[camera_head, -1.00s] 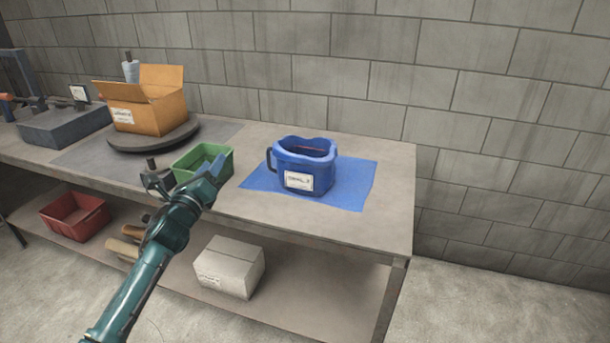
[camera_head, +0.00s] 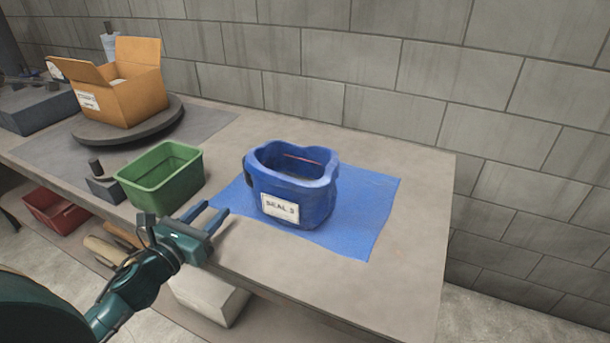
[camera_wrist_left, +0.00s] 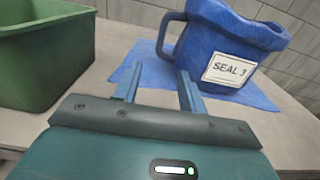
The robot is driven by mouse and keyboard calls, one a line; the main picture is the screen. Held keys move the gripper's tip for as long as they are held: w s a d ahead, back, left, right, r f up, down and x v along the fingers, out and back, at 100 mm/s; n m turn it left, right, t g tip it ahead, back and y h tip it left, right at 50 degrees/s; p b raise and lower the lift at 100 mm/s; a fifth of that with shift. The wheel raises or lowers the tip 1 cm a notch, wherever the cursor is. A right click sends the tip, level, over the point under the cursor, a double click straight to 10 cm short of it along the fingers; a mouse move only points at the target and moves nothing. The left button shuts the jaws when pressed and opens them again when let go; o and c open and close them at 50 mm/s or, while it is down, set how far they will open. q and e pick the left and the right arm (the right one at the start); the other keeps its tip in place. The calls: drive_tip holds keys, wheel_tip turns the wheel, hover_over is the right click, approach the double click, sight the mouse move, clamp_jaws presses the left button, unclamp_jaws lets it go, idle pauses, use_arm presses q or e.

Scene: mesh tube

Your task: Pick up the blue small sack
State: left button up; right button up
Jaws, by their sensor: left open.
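The blue small sack (camera_head: 292,187) stands upright and open-topped on a blue mat (camera_head: 372,192) on the table. A white label reading "SEAL 3" is on its front, and a handle is on its left side. My left gripper (camera_head: 206,214) is open and empty at the table's front edge, left of the sack and apart from it. In the left wrist view the sack (camera_wrist_left: 215,45) is ahead and to the right, beyond the open fingers (camera_wrist_left: 158,85). My right gripper is not in view.
A green bin (camera_head: 160,178) stands just left of my left gripper. An orange open box (camera_head: 125,95) sits on a round dark turntable (camera_head: 150,127) at the back left. The table (camera_head: 420,250) is clear right of the mat. A block wall rises behind.

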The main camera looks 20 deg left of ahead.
use_arm(q)
drive_tip(key=w, duration=0.8)
drive_tip(key=w+d, duration=0.1)
drive_tip(key=w, duration=0.3)
drive_tip(key=shift+w+p, duration=0.35)
drive_tip(key=shift+w, duration=0.05)
clamp_jaws()
drive_tip(key=shift+r, duration=0.15)
